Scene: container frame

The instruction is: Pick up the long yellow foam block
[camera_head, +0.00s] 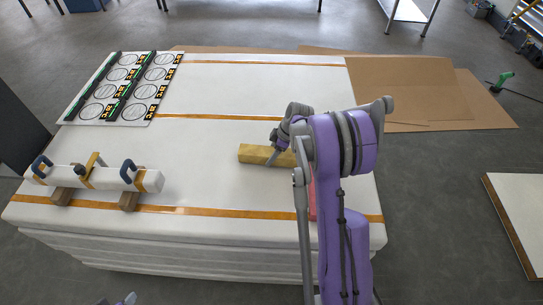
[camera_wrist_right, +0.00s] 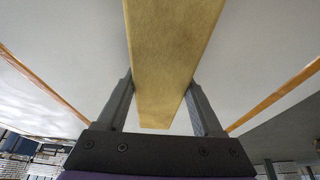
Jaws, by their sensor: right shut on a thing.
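The long yellow foam block (camera_head: 254,154) is at the middle right of the white table (camera_head: 215,175), lying crosswise. Its right end is hidden behind my right arm. My right gripper (camera_head: 272,159) reaches down over the block and is shut on it. In the right wrist view the block (camera_wrist_right: 172,50) runs between the two fingers of the gripper (camera_wrist_right: 160,82), one on each side. I cannot tell whether the block touches the table or hangs just above it. A small purple and grey tip, perhaps of my left gripper, shows at the bottom edge of the head view.
A white tube with blue clamps (camera_head: 105,178) lies on wooden blocks at the table's left. A sheet with printed circles (camera_head: 122,87) lies at the back left. A red thing (camera_head: 312,200) is mostly hidden by my right arm. The table's middle is clear.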

